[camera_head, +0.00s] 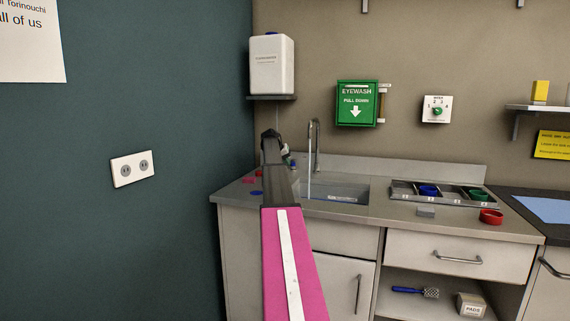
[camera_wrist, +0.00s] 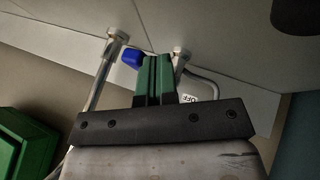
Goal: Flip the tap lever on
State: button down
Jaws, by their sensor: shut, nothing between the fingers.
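The chrome gooseneck tap (camera_head: 316,140) stands behind the sink (camera_head: 338,189) in the head view. A thin pale vertical line shows below its spout; I cannot tell whether it is water. A blue lever end (camera_wrist: 132,57) shows in the wrist view beside the green fingertips, between two metal fittings. A white label reading "OFF" (camera_wrist: 190,92) is close by. My gripper (camera_wrist: 158,64) is shut and empty, its fingertips right at the blue end; I cannot tell if they touch. In the head view my gripper (camera_head: 286,154) is small and partly hidden by my arm.
A white container (camera_head: 271,64) sits on a small shelf above left. A green eyewash box (camera_head: 356,103) is on the wall. The teal wall is close at left.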

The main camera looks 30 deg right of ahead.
aim_at(294, 163)
jog(key=shift+s, duration=0.1)
jog(key=shift+s+d+n+t, duration=0.4)
jog(key=shift+s+d+n, duration=0.1)
jog(key=shift+s+n, duration=0.1)
jog(key=shift+s+d, duration=0.45)
jog(key=shift+d, duration=0.3)
jog(key=a, duration=0.3)
jog(key=w+a, duration=0.1)
jog(key=shift+w+a+r, duration=0.1)
jog(key=shift+a+r, duration=0.2)
jog(key=shift+r, duration=0.05)
jog(key=v, duration=0.9)
jog(key=shift+s+d, duration=0.2)
jog(key=shift+s, duration=0.2)
jog(key=shift+r, duration=0.1)
